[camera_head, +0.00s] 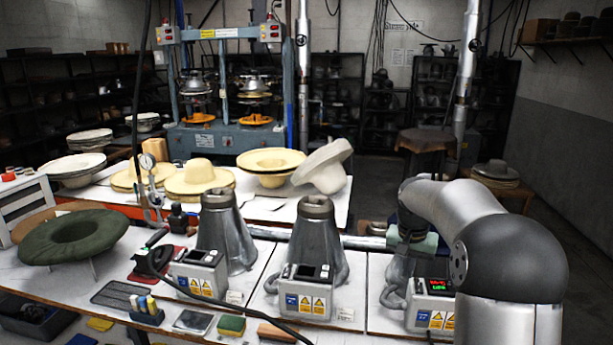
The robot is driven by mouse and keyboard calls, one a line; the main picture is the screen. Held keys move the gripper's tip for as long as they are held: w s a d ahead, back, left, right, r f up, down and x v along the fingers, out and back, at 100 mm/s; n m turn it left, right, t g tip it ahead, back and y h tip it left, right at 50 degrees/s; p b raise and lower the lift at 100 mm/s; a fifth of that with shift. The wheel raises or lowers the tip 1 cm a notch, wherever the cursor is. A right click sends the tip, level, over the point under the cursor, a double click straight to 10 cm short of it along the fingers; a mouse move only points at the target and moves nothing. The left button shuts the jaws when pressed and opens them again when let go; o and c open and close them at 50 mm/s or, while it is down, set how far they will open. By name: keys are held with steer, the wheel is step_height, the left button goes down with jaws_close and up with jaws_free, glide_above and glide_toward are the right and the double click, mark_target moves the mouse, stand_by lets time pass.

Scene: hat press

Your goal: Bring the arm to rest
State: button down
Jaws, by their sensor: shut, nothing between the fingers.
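My silver arm (458,214) rises at the right with a dark elbow joint and reaches toward the middle of the picture. Its far end bends down over the rightmost bench machine (432,308), which has a lit red and green display. My gripper (408,243) is small and partly hidden there by the arm. It is shut with nothing in it. Whether it touches the machine below, I cannot tell.
Two grey metal cones (225,235) (317,240) with control boxes stand left of my arm. Straw hats (200,177) lie on the table behind. A blue press (228,95) stands further back. Open floor shows at the right.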

steer(key=s+a+r+n, duration=0.1)
steer(key=s+a+n, duration=0.4)
steer(key=s, duration=1.2)
steer(key=s+a+f, duration=0.3)
steer(key=s, duration=0.6)
steer(key=s+a+f+y+b, duration=0.1)
steer(key=s+a+f, duration=0.1)
steer(key=s, duration=0.7)
steer(key=shift+a+f, duration=0.4)
steer(key=shift+a, duration=0.2)
steer(key=c, duration=2.1)
jaws_free()
steer(key=shift+c, duration=0.2)
